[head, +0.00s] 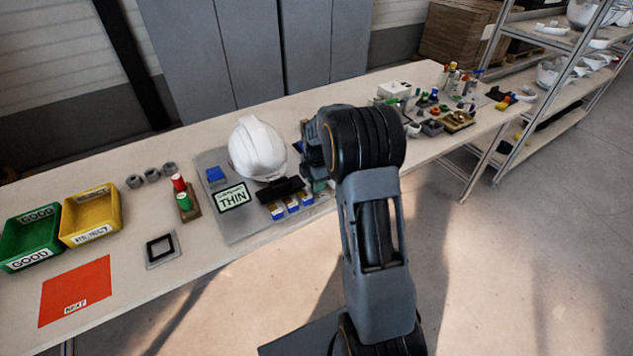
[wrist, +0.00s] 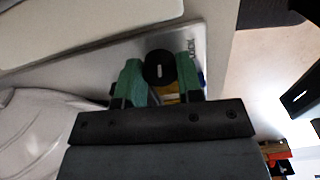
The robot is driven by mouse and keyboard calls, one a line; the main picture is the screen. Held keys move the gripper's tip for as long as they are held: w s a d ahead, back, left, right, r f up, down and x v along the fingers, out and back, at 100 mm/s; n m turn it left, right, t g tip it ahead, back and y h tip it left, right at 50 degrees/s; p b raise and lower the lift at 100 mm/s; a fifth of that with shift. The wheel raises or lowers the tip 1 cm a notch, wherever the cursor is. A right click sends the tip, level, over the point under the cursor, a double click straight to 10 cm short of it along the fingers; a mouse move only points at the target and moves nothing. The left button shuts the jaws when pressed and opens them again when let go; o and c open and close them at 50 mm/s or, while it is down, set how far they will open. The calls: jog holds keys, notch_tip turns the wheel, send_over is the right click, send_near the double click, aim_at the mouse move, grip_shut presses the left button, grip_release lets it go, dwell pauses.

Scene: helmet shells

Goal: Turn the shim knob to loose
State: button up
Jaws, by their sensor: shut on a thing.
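The shim knob (wrist: 158,66) is a round black knob with a short white mark, seen in the wrist view on a light grey plate. The mark runs roughly up and down in that picture. My gripper (wrist: 160,80) has green fingers, one on each side of the knob, and is shut on it. In the head view my arm hides the knob and most of my gripper. The white helmet shell (head: 257,148) stands on the grey plate (head: 240,228) left of my gripper, above a "THIN" sign (head: 233,198).
Small blue, white and yellow blocks (head: 291,206) line the plate's front edge. A red and green light stack (head: 181,190), grey rings (head: 152,175), a green bin (head: 30,238) and a yellow bin (head: 92,215) stand left. Small parts crowd the table's right end.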

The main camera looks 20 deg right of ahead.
jog(key=shift+r+n, duration=0.1)
jog(key=shift+n, duration=0.5)
jog(key=o, duration=0.6)
jog(key=shift+o, duration=0.2)
notch_tip(320, 180, up, 14)
dwell(0.3)
jog(key=shift+o, duration=0.3)
